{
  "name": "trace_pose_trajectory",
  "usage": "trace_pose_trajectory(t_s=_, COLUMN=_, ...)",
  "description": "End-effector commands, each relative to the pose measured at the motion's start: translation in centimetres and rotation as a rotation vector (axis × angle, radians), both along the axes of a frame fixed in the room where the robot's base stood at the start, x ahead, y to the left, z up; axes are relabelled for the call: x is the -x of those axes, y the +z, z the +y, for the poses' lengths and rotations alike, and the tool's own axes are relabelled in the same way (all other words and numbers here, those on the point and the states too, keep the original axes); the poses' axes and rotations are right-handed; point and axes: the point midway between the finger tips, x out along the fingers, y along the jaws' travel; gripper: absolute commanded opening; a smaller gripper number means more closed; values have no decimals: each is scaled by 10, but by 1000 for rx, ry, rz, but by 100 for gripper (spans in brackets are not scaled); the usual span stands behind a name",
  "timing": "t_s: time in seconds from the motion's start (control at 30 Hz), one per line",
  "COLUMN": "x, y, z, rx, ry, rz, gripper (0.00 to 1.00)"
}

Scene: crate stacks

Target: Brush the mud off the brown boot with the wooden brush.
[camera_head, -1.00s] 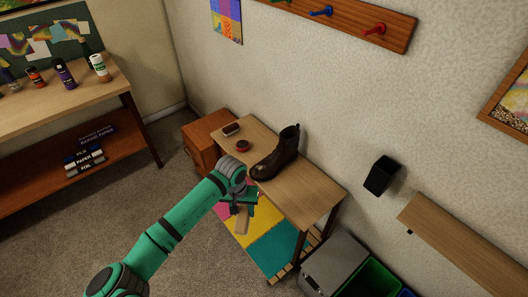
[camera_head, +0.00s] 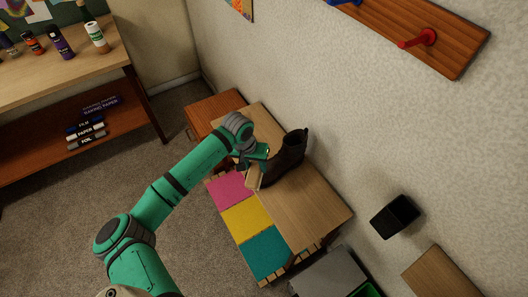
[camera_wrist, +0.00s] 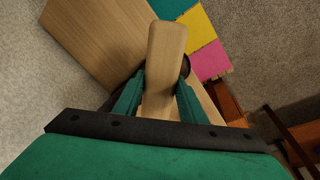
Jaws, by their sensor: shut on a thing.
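The dark brown boot (camera_head: 288,157) stands upright on the small wooden table (camera_head: 312,205), its shaft toward the wall. My gripper (camera_head: 257,164) is over the table at the boot's left side. It is shut on the wooden brush (camera_head: 254,178), whose pale wood shows close beside the boot's toe. In the wrist view the brush (camera_wrist: 166,50) lies between both green fingers and covers most of the boot; only dark edges show behind it. Its bristles are hidden, and I cannot tell whether the brush touches the boot. Mud is not distinguishable at this size.
A pink, yellow and teal mat (camera_head: 246,220) lies along the table's near side. A reddish wooden cabinet (camera_head: 213,108) stands behind. Bins (camera_head: 330,272) are at the table's right end. A black holder (camera_head: 394,216) is on the wall. The table's right half is clear.

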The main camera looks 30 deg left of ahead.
Motion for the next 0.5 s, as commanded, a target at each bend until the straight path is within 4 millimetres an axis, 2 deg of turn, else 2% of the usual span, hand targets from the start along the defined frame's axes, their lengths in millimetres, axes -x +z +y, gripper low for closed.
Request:
trace_pose_trajectory(t_s=0.27, x=-1, y=-6, z=-1, rx=2, ry=0, rz=-3, gripper=19)
trace_pose_trajectory(t_s=0.5, x=-4, y=-24, z=-3, rx=1, ry=0, rz=0, gripper=19)
